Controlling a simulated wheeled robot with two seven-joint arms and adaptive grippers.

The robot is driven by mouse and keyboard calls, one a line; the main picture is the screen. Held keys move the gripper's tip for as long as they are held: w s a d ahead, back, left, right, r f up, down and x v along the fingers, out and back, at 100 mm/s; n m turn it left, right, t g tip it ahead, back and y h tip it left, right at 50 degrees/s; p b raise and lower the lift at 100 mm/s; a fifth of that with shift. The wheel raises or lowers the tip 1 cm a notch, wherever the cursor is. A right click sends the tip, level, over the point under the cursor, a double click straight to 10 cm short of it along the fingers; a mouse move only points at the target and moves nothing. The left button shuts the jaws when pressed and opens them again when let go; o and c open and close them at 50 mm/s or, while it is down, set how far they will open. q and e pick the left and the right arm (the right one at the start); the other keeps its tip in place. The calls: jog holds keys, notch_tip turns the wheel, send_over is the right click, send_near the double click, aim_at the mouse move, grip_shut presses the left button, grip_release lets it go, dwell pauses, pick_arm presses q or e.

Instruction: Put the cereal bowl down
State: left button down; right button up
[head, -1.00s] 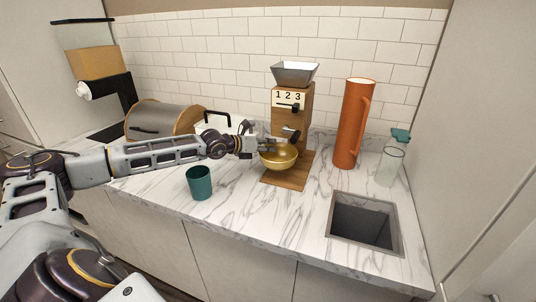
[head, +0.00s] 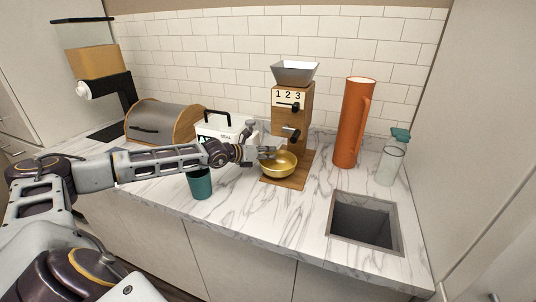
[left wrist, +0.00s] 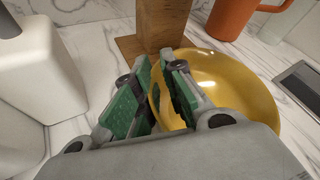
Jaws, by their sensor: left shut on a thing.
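The cereal bowl (head: 281,165) is gold and round. It sits upright at the wooden base of the cereal dispenser (head: 291,122), below its knob; whether it touches the base I cannot tell for sure. My left gripper (head: 268,153) is shut on the bowl's left rim. In the left wrist view the green finger pads of the gripper (left wrist: 157,92) pinch the rim of the yellow bowl (left wrist: 235,88), and the bowl looks empty. My right gripper is not in view.
A teal cup (head: 202,185) stands under my left forearm, partly hidden. A white box-like container (head: 222,127) is behind the wrist. An orange pitcher (head: 352,125), a glass bottle (head: 391,160) and a sink (head: 363,220) are to the right. The front counter is clear.

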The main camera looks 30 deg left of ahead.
pick_arm(q)
jog(key=c, duration=1.5)
grip_release()
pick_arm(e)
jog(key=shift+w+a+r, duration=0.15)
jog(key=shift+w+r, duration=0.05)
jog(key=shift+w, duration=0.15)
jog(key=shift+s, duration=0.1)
pick_arm(q)
jog(key=shift+r, duration=0.1)
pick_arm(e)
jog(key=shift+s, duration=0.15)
